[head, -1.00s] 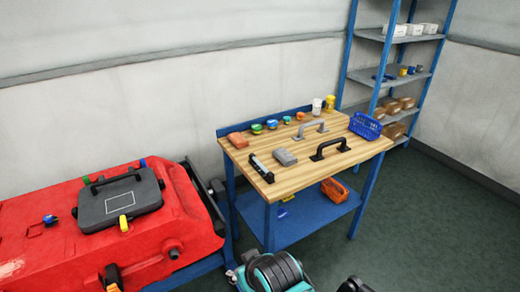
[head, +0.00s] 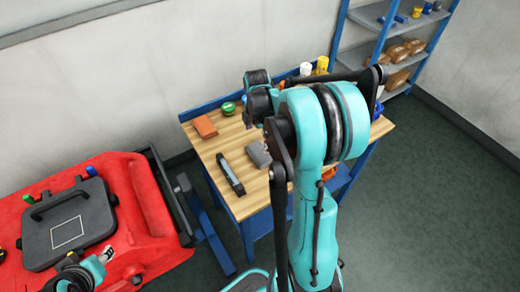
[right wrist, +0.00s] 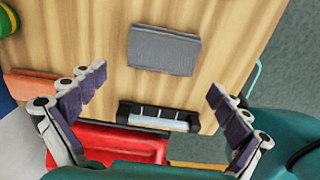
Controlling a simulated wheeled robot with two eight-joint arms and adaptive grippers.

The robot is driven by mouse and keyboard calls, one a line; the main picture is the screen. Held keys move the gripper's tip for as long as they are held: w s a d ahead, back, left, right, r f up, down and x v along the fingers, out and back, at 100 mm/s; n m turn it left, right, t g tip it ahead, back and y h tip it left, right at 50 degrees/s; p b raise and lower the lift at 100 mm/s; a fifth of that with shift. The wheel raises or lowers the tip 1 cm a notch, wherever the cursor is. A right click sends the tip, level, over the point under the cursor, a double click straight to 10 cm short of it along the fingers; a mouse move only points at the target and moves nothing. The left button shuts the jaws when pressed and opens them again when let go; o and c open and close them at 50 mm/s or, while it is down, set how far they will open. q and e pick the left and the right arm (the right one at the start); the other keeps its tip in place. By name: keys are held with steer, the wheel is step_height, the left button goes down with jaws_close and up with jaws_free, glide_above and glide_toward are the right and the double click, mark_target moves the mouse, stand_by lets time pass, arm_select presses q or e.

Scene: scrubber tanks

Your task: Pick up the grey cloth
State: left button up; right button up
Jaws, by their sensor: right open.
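The grey cloth (head: 258,153), a folded flat pad, lies on the wooden top of the workbench (head: 201,150). In the right wrist view the cloth (right wrist: 165,50) lies flat, ahead of and between the fingers. My right gripper (right wrist: 155,84) is open and empty above the bench, its fingers spread wide and apart from the cloth. In the head view my right arm reaches over the bench and hides part of its top. My left gripper (head: 95,268) shows only in part at the lower left, over the red machine; its jaws are unclear.
A black and silver tool (head: 230,174) lies beside the cloth; it also shows in the right wrist view (right wrist: 158,118). An orange-red block (head: 204,127) and a green-topped container (head: 228,109) stand near. The red machine (head: 150,205) bears a dark lid (head: 68,225). Blue shelving (head: 425,60) stands behind.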

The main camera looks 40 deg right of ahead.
mark_target(260, 152)
steer(key=shift+d+f, duration=0.2)
steer(key=shift+f, duration=0.2)
steer(key=shift+s+a+f+b, duration=0.15)
steer(key=shift+f+b, duration=0.35)
steer(key=shift+f, duration=0.45)
steer(key=f, duration=0.1)
steer(key=f+b, duration=0.1)
steer(key=f, duration=0.1)
steer(key=f+b, duration=0.1)
steer(key=f, duration=0.1)
steer(key=shift+d+f, duration=0.15)
steer(key=shift+d, duration=0.15)
steer(key=shift+s, duration=0.1)
steer(key=c, duration=0.7)
